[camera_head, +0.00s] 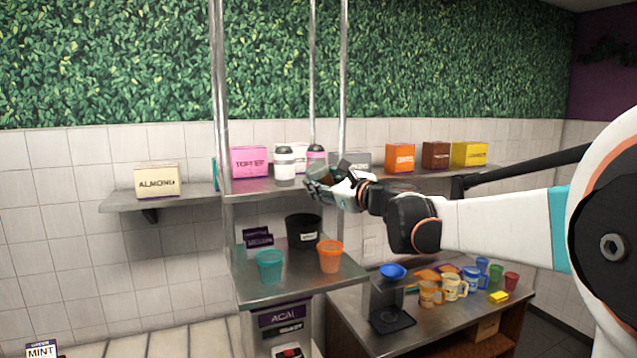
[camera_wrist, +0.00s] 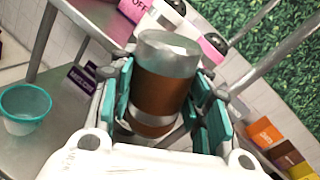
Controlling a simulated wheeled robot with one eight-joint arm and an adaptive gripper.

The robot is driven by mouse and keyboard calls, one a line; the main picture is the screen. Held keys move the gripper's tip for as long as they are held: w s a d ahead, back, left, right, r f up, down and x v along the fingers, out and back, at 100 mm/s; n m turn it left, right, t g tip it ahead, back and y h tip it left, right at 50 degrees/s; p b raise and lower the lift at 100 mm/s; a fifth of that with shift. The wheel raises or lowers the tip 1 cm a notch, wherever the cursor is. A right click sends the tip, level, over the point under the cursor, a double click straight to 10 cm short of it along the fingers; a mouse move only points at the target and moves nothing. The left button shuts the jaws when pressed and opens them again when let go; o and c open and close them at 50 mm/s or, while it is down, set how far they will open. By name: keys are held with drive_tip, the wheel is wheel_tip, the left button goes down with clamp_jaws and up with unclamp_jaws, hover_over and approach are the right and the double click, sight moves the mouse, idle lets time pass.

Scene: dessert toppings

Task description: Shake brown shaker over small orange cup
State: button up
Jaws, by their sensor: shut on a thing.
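My gripper (camera_head: 318,187) is shut on the brown shaker (camera_wrist: 157,98), which has a brown body and silver metal ends. In the wrist view the teal finger pads press on both sides of it. In the head view the shaker is small and mostly hidden by the fingers. The small orange cup (camera_head: 330,256) stands upright on the metal counter, below my gripper and apart from it. The orange cup is not clearly visible in the wrist view.
A teal cup (camera_head: 270,266) and a black container (camera_head: 303,231) stand by the orange cup. Vertical metal poles (camera_head: 222,100) rise nearby. Several mugs (camera_head: 454,287) stand on the lower right table.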

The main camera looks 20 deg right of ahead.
sight(323, 204)
drive_tip(key=shift+f+b, duration=1.95)
drive_tip(key=shift+f, duration=0.95)
drive_tip(key=shift+r+p, duration=2.35)
drive_tip(key=shift+r, duration=1.45)
drive_tip(key=shift+f, duration=0.15)
wheel_tip(323, 204, down, 8)
drive_tip(key=b, duration=0.6)
